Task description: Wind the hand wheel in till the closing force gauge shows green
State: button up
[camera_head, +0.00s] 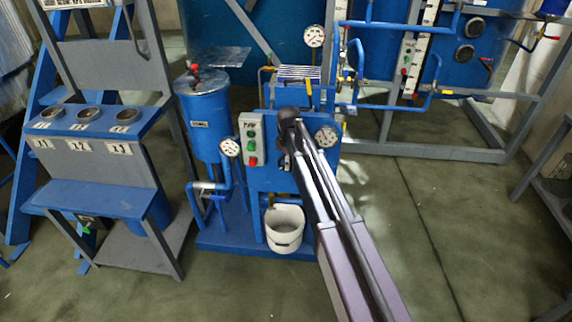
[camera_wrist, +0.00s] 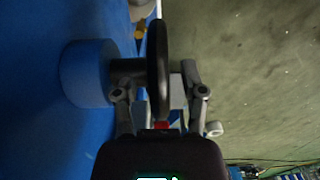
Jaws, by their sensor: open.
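In the wrist view, the dark hand wheel (camera_wrist: 158,65) is seen edge-on, joined by a short dark shaft to a round blue hub (camera_wrist: 85,73) on a blue panel. My gripper (camera_wrist: 160,92) is open, with one finger on each side of the wheel's rim; I cannot tell whether either finger touches it. A small red patch shows at the rim near the palm.
A grey button box (camera_head: 251,139) and another gauge (camera_head: 229,147) are left of my arm. A white bucket (camera_head: 284,228) hangs or stands low at the blue machine's front. A blue-and-grey stand (camera_head: 100,198) is at the left. Open floor (camera_head: 440,230) lies to the right.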

grip_shut()
jog(key=shift+s+d+y, duration=0.1)
jog(key=shift+y, duration=0.2)
jog(key=shift+y, duration=0.5)
grip_release()
